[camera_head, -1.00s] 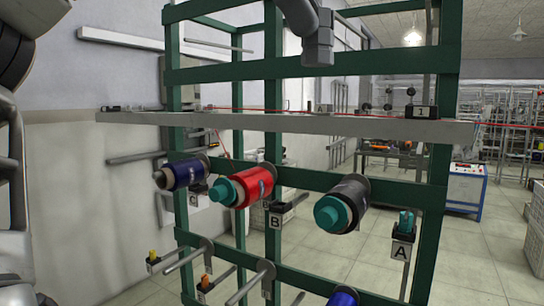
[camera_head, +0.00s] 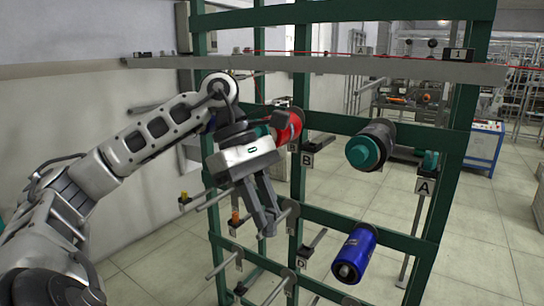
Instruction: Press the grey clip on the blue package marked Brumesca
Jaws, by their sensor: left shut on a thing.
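A bright blue package (camera_head: 356,250), wound on a spool, sits on a lower peg of the green rack. Its pale marking is too small to read, and I cannot make out a grey clip on it. A second, darker blue package (camera_head: 208,124) on the upper row is mostly hidden behind my left arm. My left gripper (camera_head: 268,228) points down in front of the rack, left of the bright blue package and apart from it. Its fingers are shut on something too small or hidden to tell. My right gripper is not in view.
The green rack (camera_head: 455,160) carries a grey rail (camera_head: 400,67) with a red thread above it. A red package (camera_head: 291,128) and a black package with a teal core (camera_head: 368,148) hang on the upper row. Bare pegs (camera_head: 222,265) stick out below. The tiled floor in front is clear.

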